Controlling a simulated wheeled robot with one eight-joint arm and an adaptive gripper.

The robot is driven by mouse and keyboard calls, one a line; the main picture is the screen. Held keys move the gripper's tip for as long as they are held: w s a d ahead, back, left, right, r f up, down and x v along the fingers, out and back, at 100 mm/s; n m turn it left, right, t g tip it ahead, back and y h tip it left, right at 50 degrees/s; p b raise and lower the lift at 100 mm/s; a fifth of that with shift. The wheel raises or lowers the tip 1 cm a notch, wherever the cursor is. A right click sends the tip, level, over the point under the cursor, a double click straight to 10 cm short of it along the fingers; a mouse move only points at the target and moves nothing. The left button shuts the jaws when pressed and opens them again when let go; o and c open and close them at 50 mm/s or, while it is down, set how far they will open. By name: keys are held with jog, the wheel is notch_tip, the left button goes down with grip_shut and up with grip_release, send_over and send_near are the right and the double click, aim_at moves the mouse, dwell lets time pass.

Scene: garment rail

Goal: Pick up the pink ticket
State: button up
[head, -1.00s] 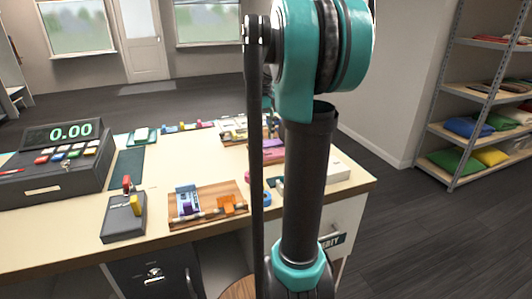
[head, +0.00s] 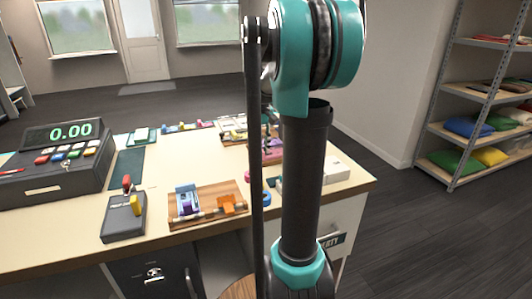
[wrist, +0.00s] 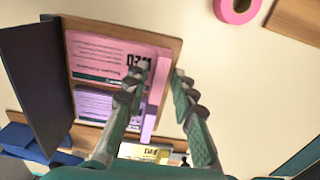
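The pink ticket (wrist: 100,58) lies in a wooden holder (wrist: 176,45) in the wrist view, with dark print on its face. A purple ticket (wrist: 95,103) lies directly below it in the picture. My gripper (wrist: 162,72) is open. Its left finger overlaps the ticket's right end and its right finger is beside the holder's right edge. A pale pink strip shows between the fingers; I cannot tell whether either finger touches it. In the head view a pink patch (head: 272,155) shows beside my arm, which hides much of that area.
A pink ring (wrist: 238,8) lies on the counter at upper right in the wrist view. A dark upright panel (wrist: 30,85) stands left of the holder. In the head view, a cash register (head: 55,165), a card terminal (head: 122,222) and a wooden board (head: 190,216) occupy the counter.

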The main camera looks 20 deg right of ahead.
jog(key=c, duration=0.4)
jog(key=shift+r, duration=0.15)
notch_tip(320, 180, up, 20)
dwell(0.6)
jog(key=shift+o, duration=0.5)
grip_shut()
jog(key=shift+r, duration=2.35)
